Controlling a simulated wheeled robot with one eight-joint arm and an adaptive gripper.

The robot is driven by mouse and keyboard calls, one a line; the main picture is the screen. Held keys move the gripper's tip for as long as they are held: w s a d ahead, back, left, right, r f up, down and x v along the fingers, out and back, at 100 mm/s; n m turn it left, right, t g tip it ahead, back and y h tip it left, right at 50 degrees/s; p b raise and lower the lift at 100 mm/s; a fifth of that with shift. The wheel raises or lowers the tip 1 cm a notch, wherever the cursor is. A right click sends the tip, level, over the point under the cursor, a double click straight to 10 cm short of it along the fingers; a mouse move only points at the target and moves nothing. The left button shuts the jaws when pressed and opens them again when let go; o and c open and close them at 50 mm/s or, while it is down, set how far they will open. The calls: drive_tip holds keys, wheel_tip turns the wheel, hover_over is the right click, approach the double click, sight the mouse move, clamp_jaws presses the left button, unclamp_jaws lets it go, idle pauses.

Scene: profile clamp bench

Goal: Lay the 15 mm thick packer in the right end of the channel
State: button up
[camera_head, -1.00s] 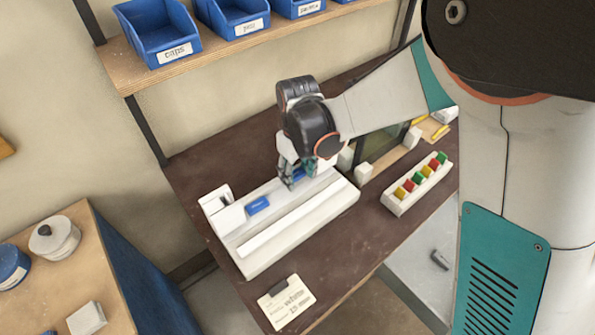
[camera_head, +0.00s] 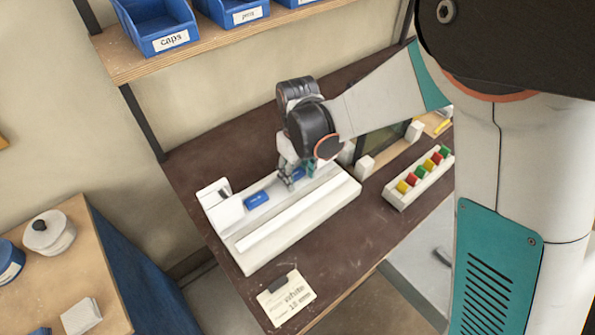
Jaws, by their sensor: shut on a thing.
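A long white fixture (camera_head: 300,218) with a channel along it lies on the dark bench. A blue block (camera_head: 257,200) with small lettering sits in the left part of the channel. My gripper (camera_head: 289,180) points down over the channel, right of that block. A second blue piece (camera_head: 298,173) shows at its fingers, and the gripper appears shut on it. The fingers and wrist hide most of this piece, so its thickness and whether it touches the channel floor cannot be told. The right end of the channel is partly hidden behind my wrist.
A white block (camera_head: 216,195) stands at the fixture's left end. A card (camera_head: 285,299) reading "white" lies at the front. A rack of coloured blocks (camera_head: 420,180) stands on the right. Blue bins (camera_head: 158,28) sit on the shelf above.

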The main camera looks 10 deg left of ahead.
drive_tip(key=o, duration=0.8)
drive_tip(key=shift+a, duration=0.1)
drive_tip(key=shift+r, duration=0.1)
drive_tip(key=shift+w+r, duration=0.1)
drive_tip(key=shift+r, duration=0.1)
drive_tip(key=shift+d+r+p, duration=0.15)
drive_tip(key=shift+r+p, duration=1.1)
drive_tip(key=shift+r, duration=0.6)
drive_tip(key=shift+d+r+p, duration=0.1)
drive_tip(key=shift+r+p, duration=1.1)
drive_tip(key=shift+r, duration=0.6)
drive_tip(key=shift+a+r, duration=0.1)
drive_tip(key=shift+r, duration=0.05)
